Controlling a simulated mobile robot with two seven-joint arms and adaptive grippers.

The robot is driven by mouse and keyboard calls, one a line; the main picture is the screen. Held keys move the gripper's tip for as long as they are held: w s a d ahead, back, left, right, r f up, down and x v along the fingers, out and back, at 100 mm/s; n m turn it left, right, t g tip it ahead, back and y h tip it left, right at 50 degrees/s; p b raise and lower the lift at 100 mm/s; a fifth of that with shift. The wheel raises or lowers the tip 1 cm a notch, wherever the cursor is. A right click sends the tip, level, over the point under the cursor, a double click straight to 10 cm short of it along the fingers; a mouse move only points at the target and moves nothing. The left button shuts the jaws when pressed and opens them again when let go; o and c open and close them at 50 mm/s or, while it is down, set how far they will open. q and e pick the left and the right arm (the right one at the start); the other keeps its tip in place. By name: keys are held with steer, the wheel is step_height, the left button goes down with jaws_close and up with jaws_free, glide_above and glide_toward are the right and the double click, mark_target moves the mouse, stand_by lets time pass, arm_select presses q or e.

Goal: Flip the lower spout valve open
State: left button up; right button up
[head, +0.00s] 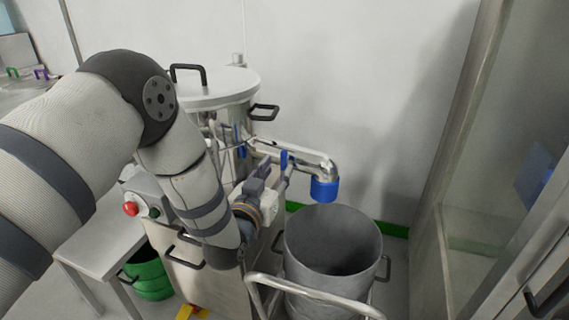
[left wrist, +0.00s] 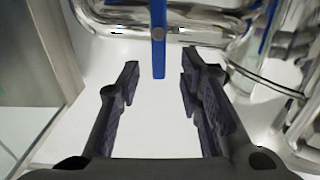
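A blue valve lever (head: 284,158) sits on the shiny metal spout pipe (head: 316,158), which bends down to a blue end collar (head: 324,189). In the left wrist view, the blue lever (left wrist: 158,45) hangs down from the pipe (left wrist: 120,22), its lower end between the fingertips. My left gripper (left wrist: 160,74) is open, with a visible gap on both sides of the lever. In the head view, my left gripper (head: 284,177) is just below the pipe, partly hidden by its own wrist. My right gripper is not in view.
A grey open drum (head: 334,228) stands below the spout, in a cart with a metal rail (head: 310,294). A lidded steel vessel (head: 218,88) is behind my arm. Another blue handle (left wrist: 268,28) is at upper right in the wrist view. A glazed cabinet (head: 490,150) stands right.

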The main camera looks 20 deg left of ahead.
mark_target(283, 163)
arm_select(q)
steer(key=w, duration=0.5)
steer(key=shift+w+d+b, duration=0.15)
steer(key=shift+w+b, duration=0.1)
steer(key=shift+b, duration=0.05)
jaws_close()
steer(key=shift+f, duration=0.1)
